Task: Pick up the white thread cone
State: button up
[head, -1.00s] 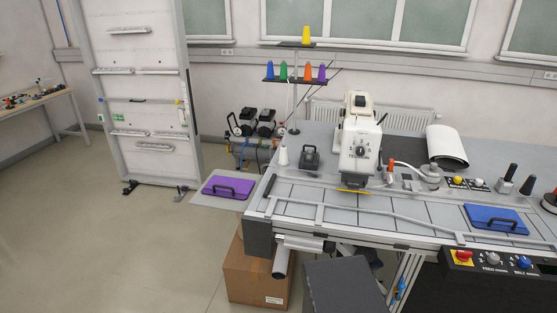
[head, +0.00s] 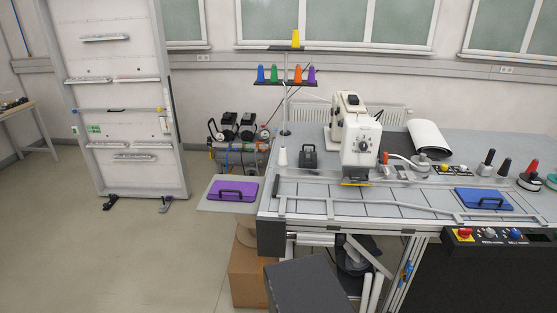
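The white thread cone (head: 283,157) stands upright on the left part of the grey sewing table (head: 330,208), near the foot of the thread stand. It is small in the head view, and its tip and body are in plain sight. A black device with a handle (head: 308,157) stands just to its right. My gripper is not in view.
The thread stand (head: 286,103) carries blue, green, orange, purple and yellow cones. A white sewing machine (head: 360,143) stands right of the white cone. A purple clamp plate (head: 233,190) lies on the left side shelf. A dark flat-topped block (head: 309,286) stands before the table. Floor at left is clear.

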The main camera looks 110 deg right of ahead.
aim_at(283, 161)
jog(key=z, duration=1.1)
jog(key=k, duration=0.15)
jog(key=z, duration=2.25)
jog(key=i, duration=0.4)
jog(key=u, duration=0.05)
